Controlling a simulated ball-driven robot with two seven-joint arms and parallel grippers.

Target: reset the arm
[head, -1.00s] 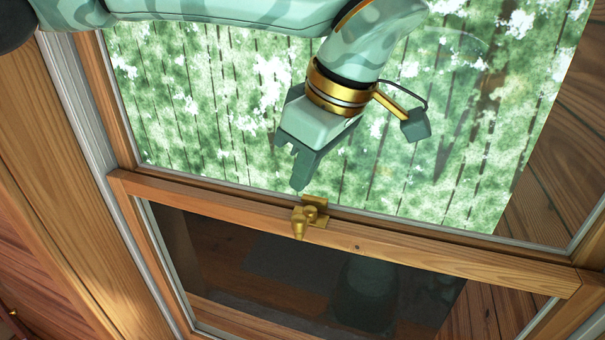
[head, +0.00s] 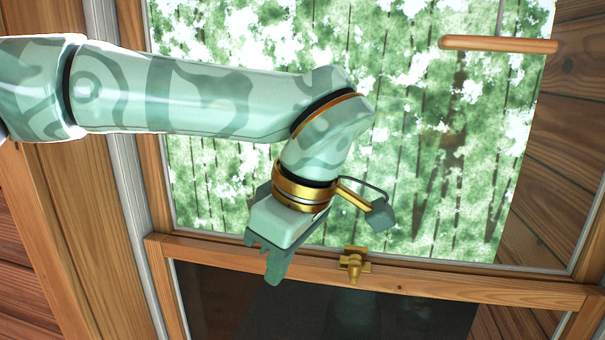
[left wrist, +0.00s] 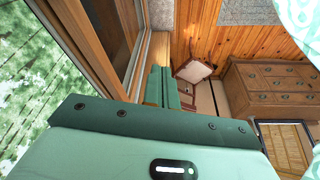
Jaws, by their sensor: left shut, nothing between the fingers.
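My left gripper (head: 272,277) hangs from the mint-green arm that comes in from the left in the head view. Its fingers are shut and empty, pointing down in front of the window's wooden middle rail. The gripper is to the left of the brass window latch (head: 354,264) and apart from it in the picture. In the left wrist view the shut fingers (left wrist: 170,88) point away along the window side, with nothing between them. My right gripper does not show.
The wooden-framed window (head: 480,281) fills most of the head view, with greenery behind the upper pane. A wooden bar (head: 498,44) crosses the upper right. The left wrist view shows a wooden dresser (left wrist: 270,90) and a chair-like piece (left wrist: 194,72) by the pine wall.

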